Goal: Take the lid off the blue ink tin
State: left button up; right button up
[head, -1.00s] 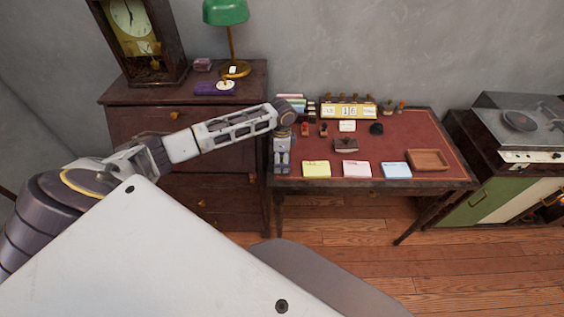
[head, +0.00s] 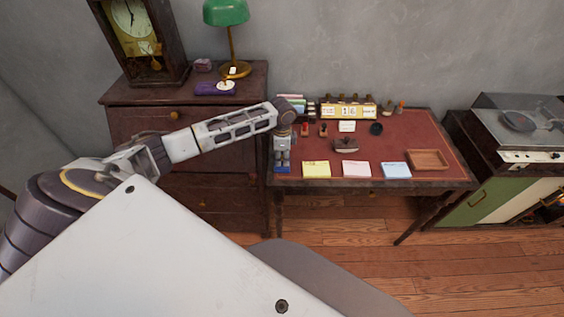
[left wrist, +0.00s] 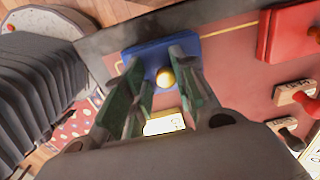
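The blue ink tin (left wrist: 140,57) lies below my left gripper in the left wrist view. A round gold knob (left wrist: 165,78) is on its top. My left gripper (left wrist: 164,70) is open, with one finger on each side of the knob; I cannot tell whether they touch it. In the head view my left gripper (head: 282,163) points down at the desk's left front corner. A strip of the blue tin (head: 282,170) shows under its fingertips; the rest is hidden. My right gripper is not in view.
A red tin (left wrist: 290,32) and wooden stamps (left wrist: 295,95) are right of the blue tin. Yellow (head: 316,169), pink (head: 357,169) and blue note pads (head: 396,170) line the desk's front. A wooden tray (head: 428,160) stands at the right. The desk's middle right is bare.

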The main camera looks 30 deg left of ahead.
aim_at(282, 158)
pick_arm(q)
jog(key=shift+s+f, duration=0.3)
jog(key=shift+f, duration=0.2)
jog(key=shift+c, duration=0.3)
jog(key=shift+w+a+r, duration=0.1)
jog(key=shift+r, duration=0.35)
grip_shut()
notch_tip(282, 158, up, 5)
jog(key=shift+w+r, duration=0.1)
jog(key=shift+w, duration=0.05)
notch_tip(282, 158, up, 3)
jog(key=shift+r, duration=0.65)
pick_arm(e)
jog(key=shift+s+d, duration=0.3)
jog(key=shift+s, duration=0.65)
